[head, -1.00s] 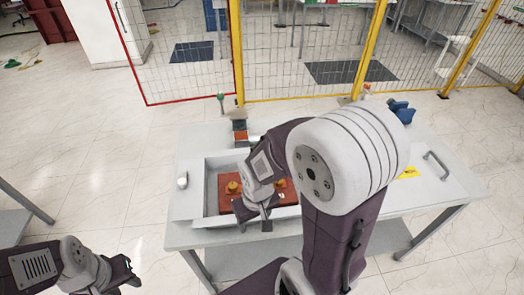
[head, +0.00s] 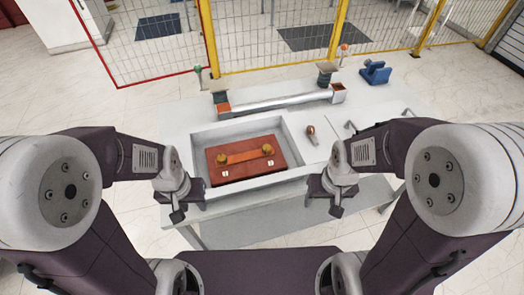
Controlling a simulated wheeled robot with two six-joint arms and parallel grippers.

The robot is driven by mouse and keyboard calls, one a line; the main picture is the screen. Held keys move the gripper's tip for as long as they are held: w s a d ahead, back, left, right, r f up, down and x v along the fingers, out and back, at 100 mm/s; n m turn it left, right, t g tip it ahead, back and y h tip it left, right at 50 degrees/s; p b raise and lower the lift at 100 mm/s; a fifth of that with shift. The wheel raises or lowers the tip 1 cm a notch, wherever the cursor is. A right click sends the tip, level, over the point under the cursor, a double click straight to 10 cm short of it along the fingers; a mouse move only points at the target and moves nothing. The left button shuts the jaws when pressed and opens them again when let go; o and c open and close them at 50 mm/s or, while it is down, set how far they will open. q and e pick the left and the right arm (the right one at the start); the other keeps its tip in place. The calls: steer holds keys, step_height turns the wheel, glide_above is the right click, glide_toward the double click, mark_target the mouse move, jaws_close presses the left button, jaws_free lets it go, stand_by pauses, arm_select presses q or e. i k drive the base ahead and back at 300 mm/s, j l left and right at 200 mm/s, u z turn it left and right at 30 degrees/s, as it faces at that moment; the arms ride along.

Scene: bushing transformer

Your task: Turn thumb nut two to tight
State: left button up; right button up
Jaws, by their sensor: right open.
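A red-brown block (head: 218,150) sits in the recessed tray (head: 292,141) of the grey table. Two brass thumb nuts stand on it, joined by a flat copper bar (head: 244,156). Thumb nut one (head: 222,158) is at left by label 1; thumb nut two (head: 267,149) is at right by label 2. My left gripper (head: 178,214) is in front of the tray's left corner, apart from the block; its jaw gap is not clear. My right gripper (head: 336,211) is open at the table's front edge, right of the tray, away from both nuts.
A long silver cylinder (head: 282,103) lies behind the tray between orange-padded supports. A small copper-and-white part (head: 311,134) lies right of the tray. A blue fixture (head: 375,73) stands at the back right. Space above the block is clear.

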mark_target(266, 148)
steer(key=l+u, duration=0.2)
steer(key=u, duration=0.2)
steer(key=l+u, duration=0.5)
steer(key=u, duration=0.25)
steer(key=l+u, duration=0.2)
steer(key=u, duration=0.15)
steer(key=k, duration=0.05)
